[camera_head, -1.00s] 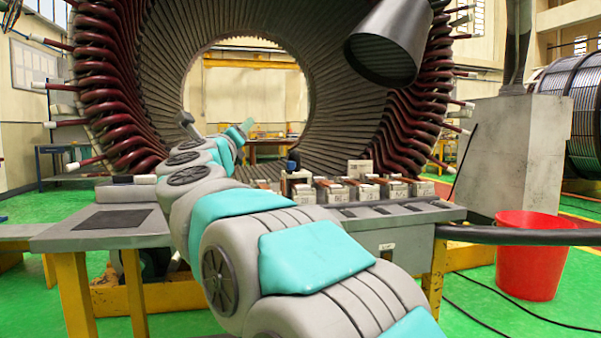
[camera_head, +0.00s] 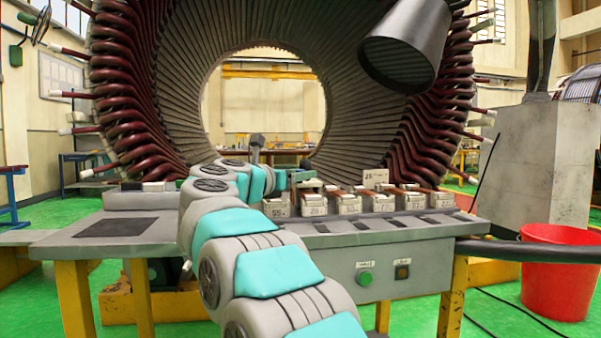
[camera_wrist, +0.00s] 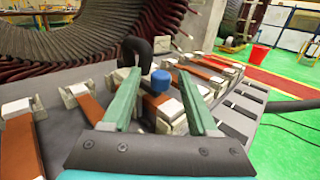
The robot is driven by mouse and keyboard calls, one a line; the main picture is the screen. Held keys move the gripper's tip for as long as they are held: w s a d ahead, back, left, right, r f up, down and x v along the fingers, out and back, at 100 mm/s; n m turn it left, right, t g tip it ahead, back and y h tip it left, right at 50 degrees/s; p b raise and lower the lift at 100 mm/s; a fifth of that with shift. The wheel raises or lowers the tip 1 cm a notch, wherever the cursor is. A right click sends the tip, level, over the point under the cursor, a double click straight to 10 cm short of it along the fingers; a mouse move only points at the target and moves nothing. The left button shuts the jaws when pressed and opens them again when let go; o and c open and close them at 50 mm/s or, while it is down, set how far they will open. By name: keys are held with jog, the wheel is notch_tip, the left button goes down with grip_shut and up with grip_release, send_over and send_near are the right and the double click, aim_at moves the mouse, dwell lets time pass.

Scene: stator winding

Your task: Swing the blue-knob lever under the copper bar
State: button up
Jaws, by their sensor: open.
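The blue knob (camera_wrist: 161,82) shows in the wrist view, between and just beyond the two green fingers of my gripper (camera_wrist: 158,76). My gripper is open, and no contact with the knob is visible. An orange-brown copper bar (camera_wrist: 153,107) lies below the knob between the fingers, partly hidden by them. The lever's arm under the knob cannot be made out. In the head view my gripper (camera_head: 290,178) is at the left end of the row of white blocks, and the knob is hidden there.
Several numbered white blocks (camera_head: 347,203) with copper bars stand along the grey bench (camera_head: 180,236). A black curved part (camera_wrist: 137,48) rises close behind the fingers. The large stator (camera_head: 130,100) stands behind the bench. A red bucket (camera_head: 560,275) stands at the right.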

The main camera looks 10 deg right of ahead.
jog(key=shift+w+d, duration=0.3)
jog(key=shift+d, duration=0.1)
grip_shut()
dwell(0.4)
